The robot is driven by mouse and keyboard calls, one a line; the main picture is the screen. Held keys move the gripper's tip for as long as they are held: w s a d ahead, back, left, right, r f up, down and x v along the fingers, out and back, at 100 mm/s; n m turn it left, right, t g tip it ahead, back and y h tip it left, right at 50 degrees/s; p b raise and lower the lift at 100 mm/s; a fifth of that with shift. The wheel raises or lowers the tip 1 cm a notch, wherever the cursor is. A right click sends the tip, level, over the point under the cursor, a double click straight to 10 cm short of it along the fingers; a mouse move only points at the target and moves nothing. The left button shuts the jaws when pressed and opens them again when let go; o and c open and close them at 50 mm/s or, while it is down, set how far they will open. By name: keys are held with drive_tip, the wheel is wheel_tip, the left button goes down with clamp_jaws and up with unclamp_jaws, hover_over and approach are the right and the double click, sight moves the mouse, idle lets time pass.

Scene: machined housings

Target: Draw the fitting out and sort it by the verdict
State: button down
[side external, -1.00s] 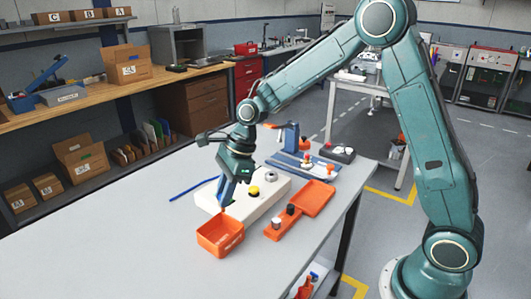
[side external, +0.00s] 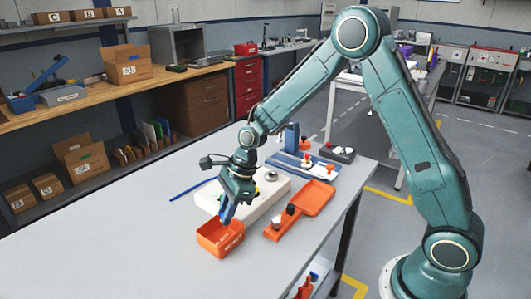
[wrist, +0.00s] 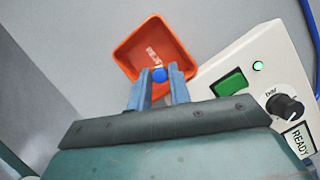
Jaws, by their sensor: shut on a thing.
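My gripper (wrist: 160,82) is shut on the fitting (wrist: 160,74), which shows as a small blue round end between the blue fingertips in the wrist view. The fitting lies over the orange bin (wrist: 150,28) with white lettering too blurred to read surely. In the side view my gripper (side external: 227,217) points down at the orange bin (side external: 221,247), its tips at the far rim; the fitting cannot be made out there. The white housing (side external: 274,203) stands just behind. In the wrist view its panel shows a green screen (wrist: 229,83), a lit green lamp (wrist: 258,66) and a READY label (wrist: 299,141).
A blue fixture (side external: 293,137) and a dark box (side external: 337,154) stand farther back. A blue rod (side external: 193,189) lies left. The front left of the table is clear.

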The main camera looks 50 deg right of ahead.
drive_tip(key=c, duration=1.2)
unclamp_jaws()
drive_tip(key=shift+r, duration=0.1)
drive_tip(key=v, duration=1.3)
drive_tip(key=shift+r, duration=0.3)
drive_tip(key=shift+s+d, duration=0.1)
drive_tip(key=shift+d, duration=0.05)
